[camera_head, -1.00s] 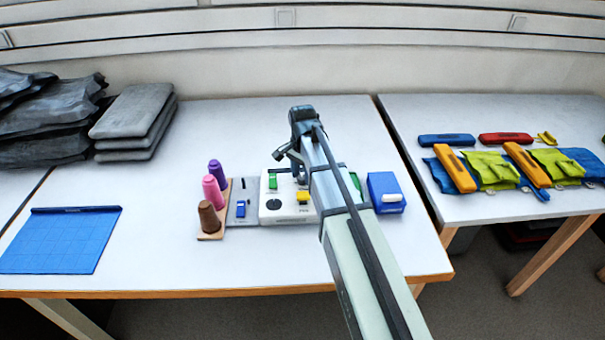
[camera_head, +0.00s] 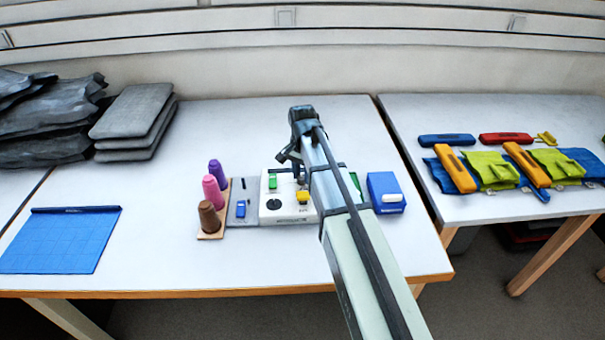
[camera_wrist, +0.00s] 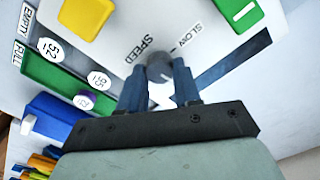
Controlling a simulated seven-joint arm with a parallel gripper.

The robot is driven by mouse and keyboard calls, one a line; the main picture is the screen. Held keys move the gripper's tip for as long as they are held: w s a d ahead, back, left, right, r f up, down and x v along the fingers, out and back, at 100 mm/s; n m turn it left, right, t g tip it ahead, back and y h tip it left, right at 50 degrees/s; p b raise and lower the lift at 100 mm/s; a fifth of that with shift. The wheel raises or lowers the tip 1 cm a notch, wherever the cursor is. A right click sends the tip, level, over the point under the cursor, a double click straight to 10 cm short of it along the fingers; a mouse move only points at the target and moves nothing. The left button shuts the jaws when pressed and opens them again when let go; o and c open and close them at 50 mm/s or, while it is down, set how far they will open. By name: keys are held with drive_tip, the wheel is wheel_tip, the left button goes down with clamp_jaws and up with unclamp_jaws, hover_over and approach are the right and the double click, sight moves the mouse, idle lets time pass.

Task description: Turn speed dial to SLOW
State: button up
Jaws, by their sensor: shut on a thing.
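The speed dial (camera_wrist: 160,66) is a small grey round knob on the white control box (camera_wrist: 120,55), between the printed words SPEED and SLOW in the wrist view. My gripper (camera_wrist: 159,80) is shut on the dial, with one dark blue finger on each side of it. The dial's pointer is hard to make out, so I cannot tell its exact setting.
The box carries a yellow part (camera_head: 303,197), a green switch (camera_head: 272,182) and a black round part (camera_head: 274,204). Thread cones (camera_head: 213,191) stand left, a blue box (camera_head: 386,193) right. A blue mat (camera_head: 60,240) lies far left. Table behind the box is clear.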

drive_tip(key=n, duration=1.2)
drive_tip(key=shift+a+n, duration=0.1)
drive_tip(key=shift+n, duration=1.8)
drive_tip(key=o, duration=1.1)
drive_tip(key=shift+c, duration=0.2)
